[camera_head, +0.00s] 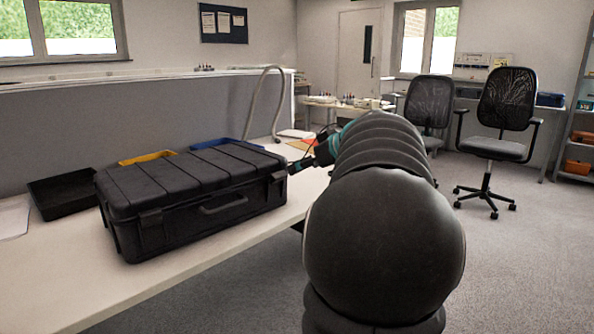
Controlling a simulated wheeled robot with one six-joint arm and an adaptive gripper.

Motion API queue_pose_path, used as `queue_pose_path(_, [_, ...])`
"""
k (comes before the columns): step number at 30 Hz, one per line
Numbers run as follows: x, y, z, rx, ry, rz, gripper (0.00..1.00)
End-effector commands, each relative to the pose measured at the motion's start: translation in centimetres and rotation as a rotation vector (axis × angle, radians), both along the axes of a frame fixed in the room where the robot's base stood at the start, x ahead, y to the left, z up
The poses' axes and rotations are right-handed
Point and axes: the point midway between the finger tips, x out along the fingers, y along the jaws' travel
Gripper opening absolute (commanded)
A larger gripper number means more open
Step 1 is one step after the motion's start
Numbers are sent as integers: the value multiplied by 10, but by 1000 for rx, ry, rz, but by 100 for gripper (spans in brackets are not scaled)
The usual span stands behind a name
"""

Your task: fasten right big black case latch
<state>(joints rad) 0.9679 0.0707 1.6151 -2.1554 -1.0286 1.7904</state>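The big black case (192,202) lies on the white table with its lid down and its handle (224,204) facing the front. Its left latch (152,222) is on the front left. The right latch (278,178) is near the front right corner, small and dark, and I cannot tell whether it is fastened. My gripper (293,167) is beside the case's right end, close to the right latch. My arm stretches in front of the camera and the fingers are too small to read. I cannot tell whether they touch the case.
A black tray (62,194) sits left of the case. A yellow bin (147,157) and a blue bin (213,143) show behind it. A grey partition (110,122) runs along the table's back. The white table (190,262) is clear in front of the case. Two office chairs (497,115) stand at right.

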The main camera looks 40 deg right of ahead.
Motion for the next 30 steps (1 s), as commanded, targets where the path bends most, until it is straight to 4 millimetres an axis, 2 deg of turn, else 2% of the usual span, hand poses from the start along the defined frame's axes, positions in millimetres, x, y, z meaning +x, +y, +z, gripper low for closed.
queue_pose_path(11, [-6,0,3,0,1,1,73])
queue_pose_path(16, [-7,-2,-7,1,1,-4,33])
queue_pose_path(20, [-11,-8,-35,9,6,-16,0])
queue_pose_path(23, [-15,-11,-69,51,4,-32,0])
queue_pose_path(27, [-14,-5,-110,145,-58,-24,0])
queue_pose_path(30, [-12,1,-131,143,-131,30,0])
